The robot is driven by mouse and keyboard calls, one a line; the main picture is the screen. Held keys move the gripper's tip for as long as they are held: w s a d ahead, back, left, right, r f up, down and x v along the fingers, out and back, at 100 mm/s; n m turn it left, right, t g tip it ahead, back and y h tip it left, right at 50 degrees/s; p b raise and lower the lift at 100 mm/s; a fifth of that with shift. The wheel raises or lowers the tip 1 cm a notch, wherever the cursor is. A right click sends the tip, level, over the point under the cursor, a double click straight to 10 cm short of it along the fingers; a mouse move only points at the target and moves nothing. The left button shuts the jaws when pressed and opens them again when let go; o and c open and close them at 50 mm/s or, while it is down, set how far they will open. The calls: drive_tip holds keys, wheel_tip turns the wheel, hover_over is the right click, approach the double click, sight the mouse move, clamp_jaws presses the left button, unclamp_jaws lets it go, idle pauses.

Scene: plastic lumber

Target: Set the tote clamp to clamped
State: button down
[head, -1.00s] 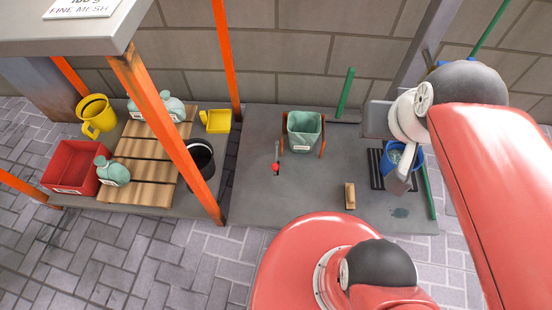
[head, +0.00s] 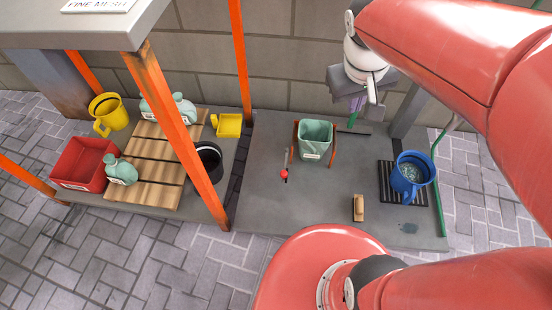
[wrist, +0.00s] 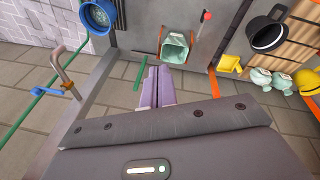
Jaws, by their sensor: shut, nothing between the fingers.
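The green tote (head: 314,140) stands upright on the grey bench. Orange clamp bars (head: 333,150) flank it; whether they touch it I cannot tell. Left of the tote a thin lever with a red knob (head: 284,175) has its knob toward the bench's front. In the wrist view the tote (wrist: 177,47) is beyond my fingertips, and the red knob (wrist: 207,15) is to its upper right. My gripper (head: 355,110) is shut and empty, raised near the bench's back edge, right of the tote. Its purple fingers (wrist: 158,70) are together and apart from tote and lever.
A blue bucket (head: 411,176) stands on a black grate (head: 390,182) at right. A wooden-backed brush (head: 358,208) lies near the front. An orange post (head: 170,120) rises at left, beside a black bucket (head: 208,160). The bench between lever and brush is clear.

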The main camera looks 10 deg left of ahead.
drive_tip(key=w+a+f+n+g, duration=0.1)
drive_tip(key=w+a+f+n, duration=0.2)
drive_tip(key=w+a+f, duration=0.3)
drive_tip(key=n+g+h+b, duration=0.1)
drive_tip(key=n+g+b, duration=0.1)
hover_over(285, 165)
drive_tip(key=d, duration=0.1)
wheel_tip(285, 165, down, 7)
drive_tip(key=a+f+n, duration=0.1)
drive_tip(key=a+f, duration=0.4)
drive_tip(key=f, duration=0.2)
drive_tip(key=a+f+n+g+h, duration=0.1)
drive_tip(key=a+f+n, duration=0.1)
drive_tip(key=a+f, duration=0.3)
wheel_tip(285, 165, down, 4)
drive_tip(key=shift+a+r+h, duration=0.2)
drive_tip(key=shift+a+h, duration=0.1)
drive_tip(key=shift+a, duration=0.05)
drive_tip(key=s+d+f+b, duration=0.1)
drive_tip(key=s+d+f, duration=0.2)
drive_tip(key=d+f, duration=0.3)
drive_tip(key=shift+x, duration=1.8)
drive_tip(key=shift+n, duration=0.3)
